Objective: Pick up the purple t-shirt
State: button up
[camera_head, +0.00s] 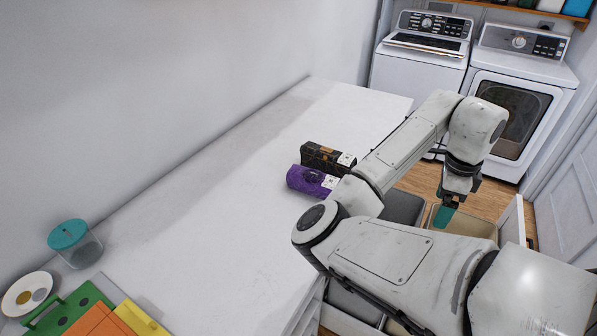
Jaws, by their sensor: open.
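The purple t-shirt (309,180) is a rolled or folded bundle with a white tag at its right end. It lies on the white counter (215,215), just in front of a black bundle (325,157) that also has a white tag. My arm passes to the right of the purple bundle and comes close to its right end in the picture. My gripper (444,213) hangs pointing down, right of the counter and over an open drawer with bins. It is well apart from the purple t-shirt. The gripper is open; its fingertips look teal and are partly hidden.
A teal-lidded jar (76,245), a white plate (27,294) and coloured boards (85,315) sit at the counter's near left. A washer (422,60) and dryer (515,95) stand at the back right. Beige (465,223) and grey bins (403,207) sit below the counter edge. The counter's middle is clear.

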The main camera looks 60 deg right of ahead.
aim_at(313, 182)
jog(key=i, duration=1.15)
